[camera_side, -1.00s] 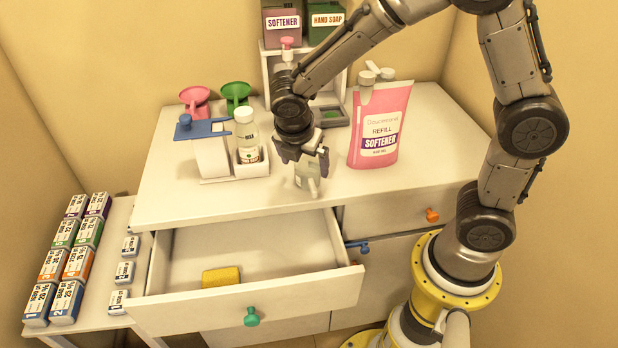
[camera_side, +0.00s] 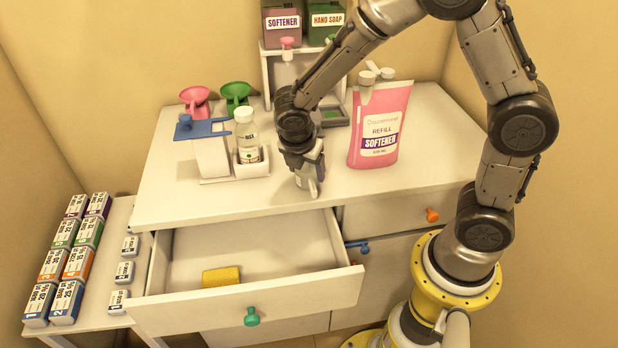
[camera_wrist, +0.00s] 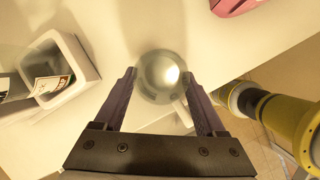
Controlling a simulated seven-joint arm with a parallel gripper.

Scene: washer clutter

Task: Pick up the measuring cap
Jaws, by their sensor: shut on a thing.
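The measuring cap (camera_side: 307,184) looks like a small, pale grey-green translucent cup on the cabinet top near its front edge. In the wrist view the measuring cap (camera_wrist: 158,78) shows as a round, glossy grey shape between the two fingers. My gripper (camera_side: 305,168) points down over it, with its fingers around its upper part. In the wrist view my gripper (camera_wrist: 159,88) has a finger on either side of the cap, shut on it. The cap's upper part is hidden by the gripper in the side view. I cannot tell whether its base is off the surface.
A pink softener refill pouch (camera_side: 380,125) stands close on the right. A clear bottle (camera_side: 247,140) in a white holder (camera_side: 250,171) stands left. Pink (camera_side: 196,98) and green (camera_side: 236,93) funnels are behind. The open drawer (camera_side: 250,298) below holds a yellow sponge (camera_side: 221,276).

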